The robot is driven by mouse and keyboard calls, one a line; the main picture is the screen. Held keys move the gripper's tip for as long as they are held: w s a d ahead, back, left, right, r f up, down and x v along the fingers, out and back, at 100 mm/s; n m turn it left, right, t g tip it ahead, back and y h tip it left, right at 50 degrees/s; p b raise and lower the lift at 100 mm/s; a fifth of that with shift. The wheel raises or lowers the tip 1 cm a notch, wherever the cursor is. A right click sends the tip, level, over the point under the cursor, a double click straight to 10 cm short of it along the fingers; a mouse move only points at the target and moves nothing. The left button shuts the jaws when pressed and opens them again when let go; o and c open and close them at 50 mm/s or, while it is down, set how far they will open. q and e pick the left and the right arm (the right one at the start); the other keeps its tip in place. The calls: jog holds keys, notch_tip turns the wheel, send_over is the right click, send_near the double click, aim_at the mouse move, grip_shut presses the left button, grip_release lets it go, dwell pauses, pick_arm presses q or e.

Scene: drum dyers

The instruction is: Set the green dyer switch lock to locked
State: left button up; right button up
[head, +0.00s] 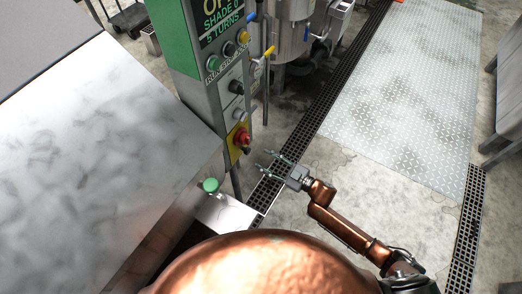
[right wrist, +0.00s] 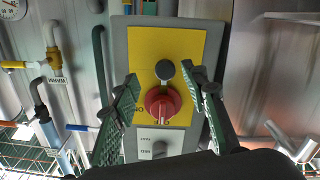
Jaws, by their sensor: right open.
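The green dyer panel (head: 185,45) stands at the upper left in the head view. Low on it is a yellow plate (head: 233,149) with a red switch knob (head: 242,136). In the right wrist view, which shows the panel upside down, the red knob (right wrist: 160,104) sits on the yellow plate (right wrist: 140,50) beside a dark round part (right wrist: 164,69). I cannot tell the lock setting. My right gripper (head: 266,159) is open and empty, facing the plate. In the wrist view its fingers lie either side of the knob, with no clear contact. My left gripper is out of view.
A metal table (head: 100,130) fills the left. A green button (head: 210,185) stands on a box near my body. A drain grate (head: 310,118) and bare floor lie to the right.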

aim_at(249, 152)
jog(key=shift+y, duration=0.3)
jog(key=x, duration=0.5)
jog(key=r+x, duration=0.1)
jog(key=x, duration=0.2)
jog(key=shift+s+a+b, duration=0.3)
jog(key=shift+a+b, duration=0.05)
jog(key=shift+c, duration=0.2)
grip_shut()
